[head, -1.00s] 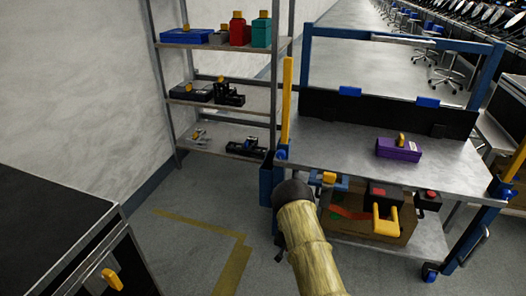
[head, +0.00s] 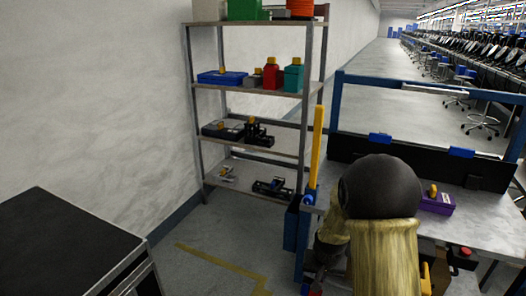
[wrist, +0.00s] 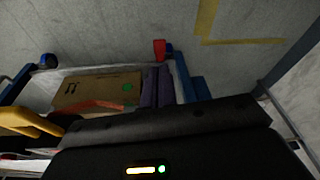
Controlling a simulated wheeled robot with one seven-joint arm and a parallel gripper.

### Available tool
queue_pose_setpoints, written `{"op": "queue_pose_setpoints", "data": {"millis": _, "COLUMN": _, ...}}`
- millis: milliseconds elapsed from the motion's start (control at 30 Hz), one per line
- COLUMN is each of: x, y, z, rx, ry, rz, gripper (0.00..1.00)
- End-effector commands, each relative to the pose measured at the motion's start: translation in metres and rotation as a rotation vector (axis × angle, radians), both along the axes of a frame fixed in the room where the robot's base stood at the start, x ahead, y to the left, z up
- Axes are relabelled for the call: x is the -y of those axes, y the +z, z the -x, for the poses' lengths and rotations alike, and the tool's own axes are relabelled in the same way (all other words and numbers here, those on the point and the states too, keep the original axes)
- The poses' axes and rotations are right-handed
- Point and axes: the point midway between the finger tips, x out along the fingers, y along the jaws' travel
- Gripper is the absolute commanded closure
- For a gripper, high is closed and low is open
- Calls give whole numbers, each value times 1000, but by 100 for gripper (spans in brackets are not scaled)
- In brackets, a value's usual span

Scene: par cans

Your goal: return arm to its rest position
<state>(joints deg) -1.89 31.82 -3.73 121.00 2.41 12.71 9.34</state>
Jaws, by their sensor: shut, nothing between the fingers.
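My gripper (wrist: 157,72) shows in the wrist view, with its two dark fingers side by side, shut and empty. Its black housing fills the bottom of that view and carries a small light. The fingers appear in front of a cart with a cardboard box (wrist: 97,92); I cannot tell how far apart they are. In the head view my arm, with a tan cover and a dark rounded joint, stands raised at the right of centre. It hides part of the cart, and the gripper's fingers cannot be made out there.
The cart's grey top (head: 470,225) bears a purple box (head: 437,203). A yellow post (head: 315,150) rises at its left corner. A metal shelf (head: 250,90) holding several items stands behind. A black cabinet (head: 65,245) is at lower left. Floor with yellow tape (head: 225,265) lies between.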

Motion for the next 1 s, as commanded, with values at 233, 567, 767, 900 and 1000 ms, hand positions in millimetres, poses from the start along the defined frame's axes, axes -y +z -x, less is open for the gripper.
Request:
{"op": "queue_pose_setpoints", "data": {"millis": 233, "x": -7, "y": 61, "z": 69, "rx": -7, "ry": 88, "rz": 0, "gripper": 100}}
{"op": "queue_pose_setpoints", "data": {"millis": 567, "x": -12, "y": 99, "z": 146, "rx": -19, "ry": 181, "rz": 15, "gripper": 100}}
{"op": "queue_pose_setpoints", "data": {"millis": 767, "x": -14, "y": 111, "z": 181, "rx": -23, "ry": 221, "rz": 25, "gripper": 100}}
{"op": "queue_pose_setpoints", "data": {"millis": 900, "x": -13, "y": 136, "z": 177, "rx": -26, "ry": 219, "rz": 24, "gripper": 100}}
{"op": "queue_pose_setpoints", "data": {"millis": 1000, "x": -14, "y": 151, "z": 177, "rx": -25, "ry": 218, "rz": 24, "gripper": 100}}
